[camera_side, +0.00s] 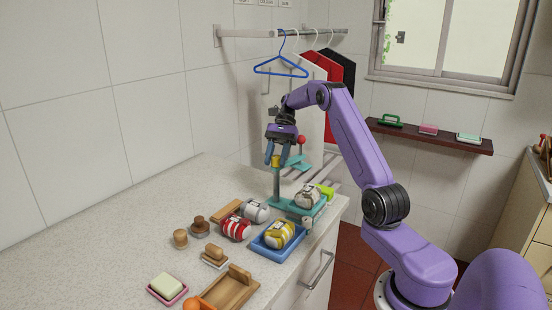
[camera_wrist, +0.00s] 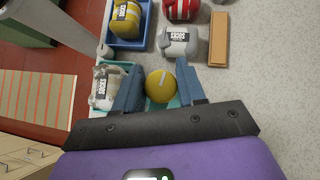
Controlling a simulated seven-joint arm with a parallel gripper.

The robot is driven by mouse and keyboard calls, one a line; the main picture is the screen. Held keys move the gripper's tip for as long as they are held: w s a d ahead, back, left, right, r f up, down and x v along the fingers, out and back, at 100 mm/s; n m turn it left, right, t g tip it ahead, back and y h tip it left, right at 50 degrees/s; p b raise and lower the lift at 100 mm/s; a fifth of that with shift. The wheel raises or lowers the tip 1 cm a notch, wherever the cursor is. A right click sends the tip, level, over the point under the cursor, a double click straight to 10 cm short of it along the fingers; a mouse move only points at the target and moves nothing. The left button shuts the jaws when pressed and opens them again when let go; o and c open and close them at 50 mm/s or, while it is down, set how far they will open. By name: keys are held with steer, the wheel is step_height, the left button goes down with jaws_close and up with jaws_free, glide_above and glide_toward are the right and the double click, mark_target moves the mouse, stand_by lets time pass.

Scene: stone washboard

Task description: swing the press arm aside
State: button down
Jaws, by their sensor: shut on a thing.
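The press stands near the counter's right edge. A teal press arm (camera_side: 300,163) with a red knob (camera_side: 301,140) reaches right from the upper post. My gripper (camera_side: 276,160) points down at the post's top, its blue fingers shut on the yellow cap. In the wrist view the cap (camera_wrist: 161,86) shows between the fingertips (camera_wrist: 158,68); the red knob is not seen there. A pale sock bundle (camera_side: 307,197) sits at the press's base, right of the post.
A blue tray (camera_side: 271,251) with a yellow sock bundle (camera_side: 279,233) is in front. Red (camera_side: 235,228) and grey (camera_side: 254,211) bundles and a wooden block (camera_side: 227,211) lie left of the press. Hangers (camera_side: 281,67) hang behind my gripper. The back left counter is clear.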

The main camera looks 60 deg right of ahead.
steer(key=shift+d+n+g+h, duration=0.1)
steer(key=shift+n+g+h, duration=0.2)
steer(key=shift+n+g, duration=0.65)
steer(key=shift+n, duration=0.35)
steer(key=c, duration=0.7)
jaws_free()
steer(key=shift+c, duration=0.2)
steer(key=shift+r, duration=0.1)
steer(key=shift+r, duration=1.4)
steer(key=s+a+r, duration=0.6)
steer(key=s+r, duration=0.4)
steer(key=s, duration=0.2)
steer(key=shift+s, duration=0.35)
steer(key=shift+a, duration=0.1)
